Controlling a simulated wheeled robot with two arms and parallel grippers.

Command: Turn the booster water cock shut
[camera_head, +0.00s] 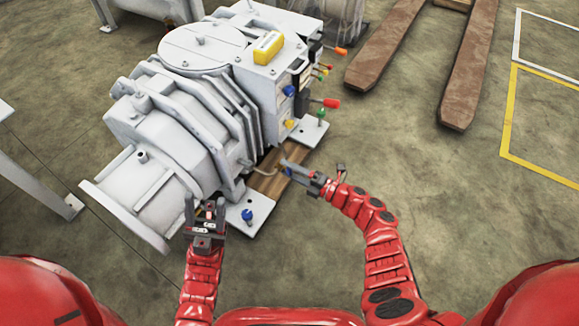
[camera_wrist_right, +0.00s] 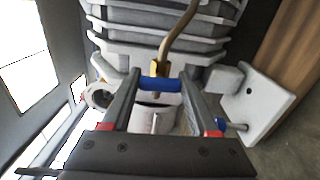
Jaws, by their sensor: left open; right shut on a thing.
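The grey screw vacuum machine (camera_head: 190,110) stands at the upper left of the head view. In the right wrist view, a small cock with a blue handle (camera_wrist_right: 161,84) sits on a brass fitting (camera_wrist_right: 158,70) with a thin pipe rising from it. My right gripper (camera_head: 288,167) is at the machine's near right lower side, and its two fingers (camera_wrist_right: 160,88) are closed on the blue handle. The handle lies crosswise between the fingers. In the head view the gripper mostly hides it. My left gripper (camera_head: 205,208) is open and empty, pointing up in front of the machine's near end.
Red (camera_head: 331,102), orange (camera_head: 341,51) and yellow (camera_head: 289,123) handles stick out from the machine's right side. A blue-headed bolt (camera_head: 247,214) stands on a foot plate near my left gripper. The floor to the right is clear.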

